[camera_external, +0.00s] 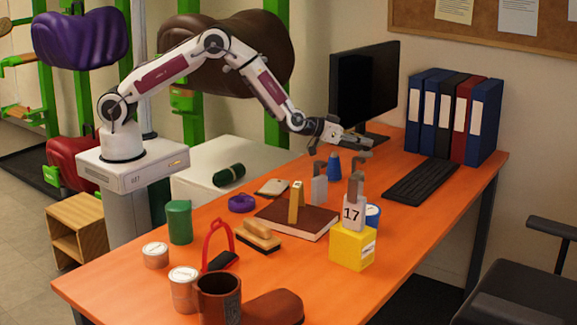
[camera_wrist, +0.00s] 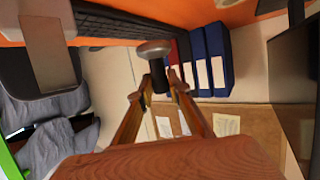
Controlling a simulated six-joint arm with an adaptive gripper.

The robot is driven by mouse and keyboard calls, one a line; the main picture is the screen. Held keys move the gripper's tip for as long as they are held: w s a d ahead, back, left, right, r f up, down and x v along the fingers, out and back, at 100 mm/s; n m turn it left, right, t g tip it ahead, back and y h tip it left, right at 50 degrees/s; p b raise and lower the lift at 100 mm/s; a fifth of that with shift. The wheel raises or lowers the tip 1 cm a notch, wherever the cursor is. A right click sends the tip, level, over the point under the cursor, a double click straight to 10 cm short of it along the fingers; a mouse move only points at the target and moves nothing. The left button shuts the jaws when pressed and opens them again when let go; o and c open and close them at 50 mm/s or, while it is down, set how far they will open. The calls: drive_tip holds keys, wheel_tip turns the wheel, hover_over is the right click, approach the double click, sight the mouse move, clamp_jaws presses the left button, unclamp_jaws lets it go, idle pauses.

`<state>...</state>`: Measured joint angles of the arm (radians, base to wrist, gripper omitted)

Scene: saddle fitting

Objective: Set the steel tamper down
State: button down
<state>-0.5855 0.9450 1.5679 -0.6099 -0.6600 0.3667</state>
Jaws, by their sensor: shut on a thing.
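My gripper (camera_external: 348,138) is above the back part of the orange desk, in front of the black monitor. In the wrist view its two fingers (camera_wrist: 160,84) are closed around the dark handle of the steel tamper (camera_wrist: 153,48). The tamper's round grey metal head shows beyond the fingertips. The tamper is held clear of the desk. In the external view it is too small and too close to the gripper to make out clearly.
Below the gripper stand a blue cone-shaped thing (camera_external: 334,172) and grey upright pieces (camera_external: 319,190). A yellow block (camera_external: 352,247), a brown book (camera_external: 290,223) and a wooden brush (camera_external: 257,238) are nearer. The keyboard (camera_external: 422,182) and binders (camera_external: 452,118) are to the right.

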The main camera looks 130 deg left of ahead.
drive_tip(key=w+d+r+m+t+h, duration=0.1)
drive_tip(key=w+d+r+m, duration=0.15)
drive_tip(key=d, duration=0.55)
drive_tip(key=w+d+r+m+t+h, duration=0.1)
drive_tip(key=w+d+r+t+h, duration=0.15)
drive_tip(key=d, duration=0.45)
drive_tip(key=w+d+r+m+t+h, duration=0.1)
drive_tip(key=w+d+r, duration=0.15)
drive_tip(key=d, duration=0.55)
drive_tip(key=s+d+r+m+h, duration=0.1)
drive_tip(key=s+d+m+h, duration=0.1)
drive_tip(key=d, duration=0.7)
drive_tip(key=s+d+r+m+t+h, duration=0.1)
drive_tip(key=s+d, duration=0.3)
drive_tip(key=d, duration=0.6)
drive_tip(key=s+d+r+m+h, duration=0.2)
drive_tip(key=s+d+m+h, duration=0.1)
drive_tip(key=d, duration=0.7)
drive_tip(key=shift+s+r+m+t+h, duration=0.25)
drive_tip(key=shift+s+m+t+h, duration=0.1)
drive_tip(key=shift+s+h, duration=0.15)
drive_tip(key=shift+w, duration=0.1)
